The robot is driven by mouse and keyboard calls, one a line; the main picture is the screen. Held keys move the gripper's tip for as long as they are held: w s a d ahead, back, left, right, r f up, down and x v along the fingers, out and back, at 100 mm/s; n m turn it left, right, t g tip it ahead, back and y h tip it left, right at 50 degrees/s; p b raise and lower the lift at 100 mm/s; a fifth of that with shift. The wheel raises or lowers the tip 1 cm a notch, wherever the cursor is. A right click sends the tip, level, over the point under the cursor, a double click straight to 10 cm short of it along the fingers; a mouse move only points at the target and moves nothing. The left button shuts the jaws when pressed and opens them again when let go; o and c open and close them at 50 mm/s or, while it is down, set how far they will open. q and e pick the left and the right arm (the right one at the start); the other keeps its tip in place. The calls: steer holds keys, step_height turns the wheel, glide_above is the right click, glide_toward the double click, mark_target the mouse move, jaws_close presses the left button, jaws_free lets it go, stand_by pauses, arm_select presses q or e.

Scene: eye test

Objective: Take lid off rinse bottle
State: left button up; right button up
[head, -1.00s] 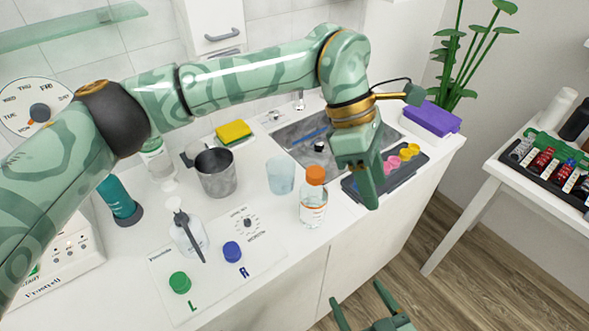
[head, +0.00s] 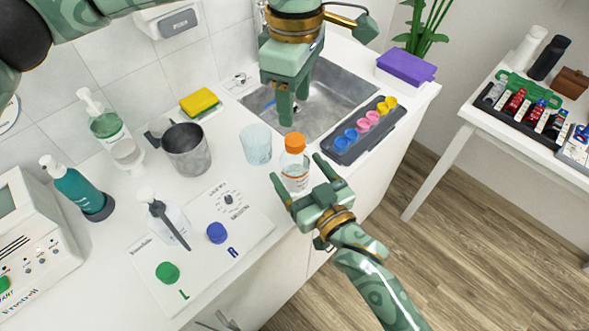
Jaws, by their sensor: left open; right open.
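The rinse bottle (head: 294,176) is clear with a white label and stands upright on the counter near its front edge. Its orange lid (head: 295,143) is on top. My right gripper (head: 296,168) is open, with one finger on each side of the bottle in the picture; I cannot tell whether they touch it. My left gripper (head: 291,112) is open and empty, pointing down above and behind the lid, in front of the sink in the view.
A clear tumbler (head: 256,144) stands just left of the bottle. A dark tray of coloured cups (head: 365,130) lies to the right, beside the sink (head: 335,90).

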mark_target(295, 139)
steer(key=shift+x, duration=2.15)
jaws_close()
arm_select(q)
steer(key=m, duration=0.3)
steer(key=shift+m, duration=0.4)
steer(key=m, duration=0.5)
steer(key=shift+m, duration=0.4)
steer(key=m, duration=0.4)
steer(key=shift+m, duration=0.4)
steer(key=m, duration=0.2)
steer(key=shift+m, duration=0.4)
steer(key=shift+f+m, duration=0.15)
steer(key=shift+m, duration=0.25)
step_height(295, 139, down, 8)
steer(key=shift+r, duration=0.1)
